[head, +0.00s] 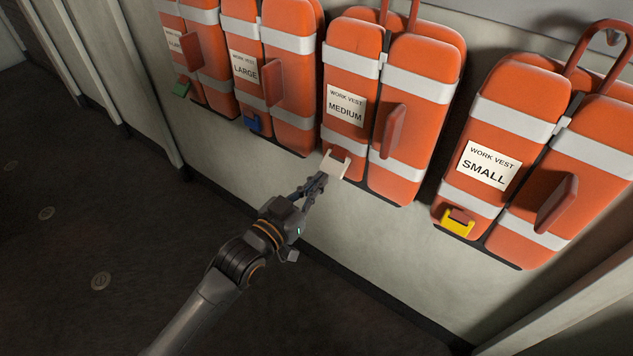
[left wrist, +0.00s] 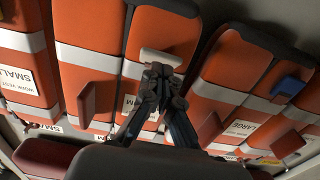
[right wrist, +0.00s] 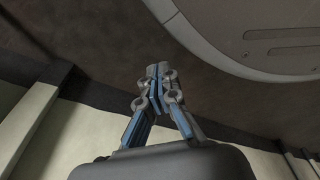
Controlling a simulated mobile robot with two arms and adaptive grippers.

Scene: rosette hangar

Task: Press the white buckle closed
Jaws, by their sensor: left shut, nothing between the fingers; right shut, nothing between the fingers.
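The white buckle (head: 334,165) is at the lower left panel of the orange vest (head: 345,112) labelled MEDIUM. In the left wrist view, where the vests appear upside down, the white buckle (left wrist: 160,58) shows just beyond my fingertips. My left gripper (head: 321,178) is shut and empty, its tips right at the buckle's lower edge; I cannot tell whether they touch. The tips also show in the left wrist view (left wrist: 157,70). My right gripper (right wrist: 158,72) is shut and empty, away from the vests, seen only in the right wrist view. Part of the buckle is hidden by the left fingers.
The SMALL vest (head: 500,135) has a yellow buckle (head: 457,222), the LARGE vest (head: 285,85) a blue one (head: 252,124), and the far left vest a green one (head: 181,87). Red-brown flaps (head: 393,130) stick out from the vests. The dark floor (head: 90,220) is clear.

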